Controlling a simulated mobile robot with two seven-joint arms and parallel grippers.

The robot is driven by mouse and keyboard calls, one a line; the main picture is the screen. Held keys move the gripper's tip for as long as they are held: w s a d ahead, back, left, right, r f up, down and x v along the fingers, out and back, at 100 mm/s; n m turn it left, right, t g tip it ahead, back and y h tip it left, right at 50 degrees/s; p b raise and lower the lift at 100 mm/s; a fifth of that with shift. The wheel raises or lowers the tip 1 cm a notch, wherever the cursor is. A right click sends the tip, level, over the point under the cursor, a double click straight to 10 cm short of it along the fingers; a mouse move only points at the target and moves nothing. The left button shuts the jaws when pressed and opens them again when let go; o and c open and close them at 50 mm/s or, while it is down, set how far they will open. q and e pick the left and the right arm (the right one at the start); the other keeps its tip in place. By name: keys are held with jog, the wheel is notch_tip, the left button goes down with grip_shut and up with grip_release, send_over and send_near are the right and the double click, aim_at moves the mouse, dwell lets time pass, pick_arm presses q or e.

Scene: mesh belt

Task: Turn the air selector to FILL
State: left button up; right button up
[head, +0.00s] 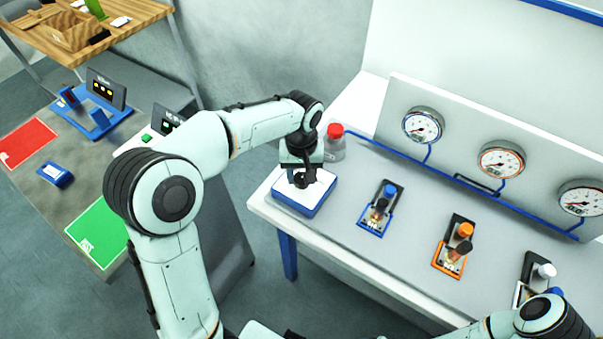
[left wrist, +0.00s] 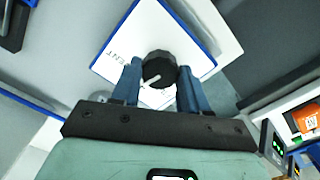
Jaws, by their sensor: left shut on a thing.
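The air selector is a blue-edged box with a white top (head: 318,199) at the left end of the white bench. Its round black knob (left wrist: 159,67) shows in the left wrist view, with a white pointer line across it. Printed letters beside the knob look like VENT; other print is partly hidden by the fingers. I cannot read FILL. My left gripper (head: 301,182) reaches down over the selector, and in the left wrist view its two blue-grey fingers (left wrist: 156,84) are shut on the knob's sides. My right gripper is out of view; only part of that arm shows at the lower right.
A red-capped jar (head: 335,143) stands just behind the selector. Blue (head: 379,207), orange (head: 456,246) and white-knobbed (head: 536,279) valve units sit to the right, below several gauges (head: 423,125). A grey table with red (head: 27,141) and green (head: 98,232) mats is at the left.

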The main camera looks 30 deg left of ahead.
aim_at(301, 177)
pick_arm(q)
jog(key=n, duration=0.5)
jog(key=shift+r+n, duration=0.1)
jog(key=shift+n, duration=0.2)
jog(key=n, duration=0.5)
jog(key=shift+n, duration=0.3)
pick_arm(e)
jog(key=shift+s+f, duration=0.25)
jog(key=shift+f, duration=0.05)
pick_arm(q)
jog(key=o, duration=1.1)
jog(key=shift+c, duration=0.2)
notch_tip(301, 177, up, 13)
jog(key=p, duration=0.1)
jog(key=shift+r+p, duration=0.2)
jog(key=shift+p, duration=0.1)
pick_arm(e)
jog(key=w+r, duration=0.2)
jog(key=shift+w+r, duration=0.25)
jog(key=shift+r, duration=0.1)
